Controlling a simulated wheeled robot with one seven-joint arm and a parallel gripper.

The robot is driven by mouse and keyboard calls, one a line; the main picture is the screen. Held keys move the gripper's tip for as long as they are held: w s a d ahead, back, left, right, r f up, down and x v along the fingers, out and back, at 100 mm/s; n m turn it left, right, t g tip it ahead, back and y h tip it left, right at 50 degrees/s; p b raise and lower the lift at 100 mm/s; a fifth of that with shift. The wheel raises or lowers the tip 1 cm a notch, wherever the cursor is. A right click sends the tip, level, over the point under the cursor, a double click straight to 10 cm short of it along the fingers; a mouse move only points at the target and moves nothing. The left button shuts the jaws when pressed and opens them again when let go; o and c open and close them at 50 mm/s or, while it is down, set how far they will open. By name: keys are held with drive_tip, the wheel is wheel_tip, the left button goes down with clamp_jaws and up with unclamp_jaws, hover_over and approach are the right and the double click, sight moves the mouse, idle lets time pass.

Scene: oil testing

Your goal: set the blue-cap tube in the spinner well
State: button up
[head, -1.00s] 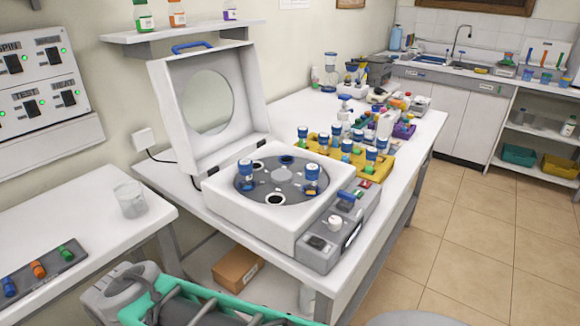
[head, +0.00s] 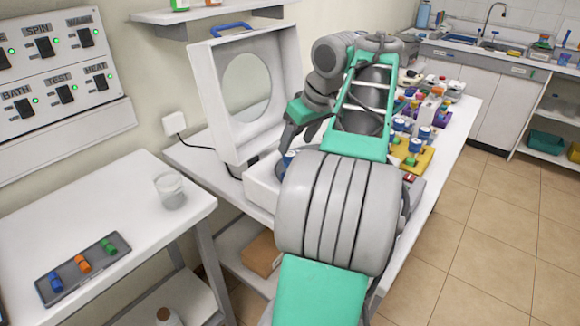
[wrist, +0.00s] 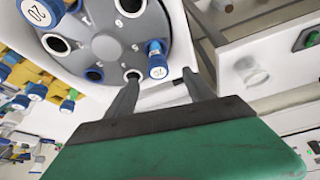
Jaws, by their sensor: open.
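My gripper (wrist: 161,76) is open. Its two fingers reach toward the grey spinner rotor (wrist: 120,52) in the wrist view. Another blue-cap tube (wrist: 42,10) stands across the rotor, large at the top left. Dark empty wells (wrist: 56,43) show around the rotor. In the head view my arm covers most of the white spinner (head: 262,188); a blue cap (head: 288,158) shows below the gripper. More blue-cap tubes (head: 415,146) stand in the yellow rack (head: 425,162).
The spinner's white lid (head: 213,105) stands open behind the rotor, close to my gripper. A glass beaker (head: 171,190) and a tray of coloured pieces (head: 67,285) are on the left table. Bottles and racks crowd the bench beyond the yellow rack.

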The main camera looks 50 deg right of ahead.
sight(291, 154)
drive_tip(key=b+x, duration=0.1)
drive_tip(key=x, duration=0.1)
drive_tip(key=b+x, duration=0.2)
drive_tip(key=x, duration=0.1)
drive_tip(key=b+x, duration=0.1)
drive_tip(key=x, duration=0.1)
drive_tip(key=shift+w+d+f+b, duration=0.2)
drive_tip(key=shift+w+d+b, duration=0.05)
drive_tip(key=shift+d+b, duration=0.1)
drive_tip(key=shift+r, duration=0.1)
clamp_jaws()
